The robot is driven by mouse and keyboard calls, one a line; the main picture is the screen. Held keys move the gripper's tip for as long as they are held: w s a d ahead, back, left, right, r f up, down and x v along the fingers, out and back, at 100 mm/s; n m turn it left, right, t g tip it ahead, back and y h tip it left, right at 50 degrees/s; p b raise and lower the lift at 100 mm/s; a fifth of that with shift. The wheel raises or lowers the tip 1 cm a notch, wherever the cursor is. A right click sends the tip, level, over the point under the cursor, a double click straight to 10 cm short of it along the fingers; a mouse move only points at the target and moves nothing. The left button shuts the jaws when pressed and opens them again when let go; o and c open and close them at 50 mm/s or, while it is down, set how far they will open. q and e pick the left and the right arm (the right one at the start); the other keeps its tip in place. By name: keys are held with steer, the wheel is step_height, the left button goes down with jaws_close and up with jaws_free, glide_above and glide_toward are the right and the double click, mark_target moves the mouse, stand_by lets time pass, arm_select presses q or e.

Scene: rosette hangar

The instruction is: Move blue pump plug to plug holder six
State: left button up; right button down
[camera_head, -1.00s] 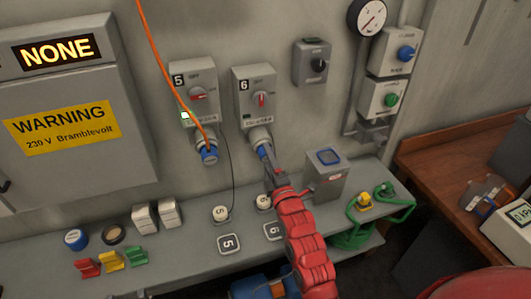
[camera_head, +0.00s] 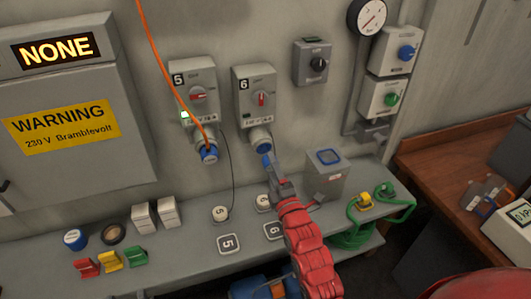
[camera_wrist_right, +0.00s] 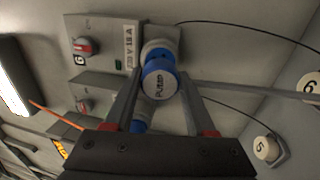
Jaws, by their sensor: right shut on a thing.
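My right gripper (camera_head: 272,170) is shut on the blue pump plug (camera_head: 267,158), just below and in front of the socket (camera_head: 262,144) under switch box 6 (camera_head: 255,95). My left gripper is not in view.
Left, a blue plug (camera_head: 209,154) with an orange cable (camera_head: 158,50) sits in the socket under box 5 (camera_head: 194,90). A grey box (camera_head: 326,178) and green cable (camera_head: 360,235) are close right of my arm. Coloured blocks (camera_head: 112,260) lie at left on the bench (camera_head: 180,265).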

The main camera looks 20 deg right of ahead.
steer(key=shift+s+f, duration=0.2)
steer(key=shift+s, duration=0.95)
steer(key=shift+f, duration=0.1)
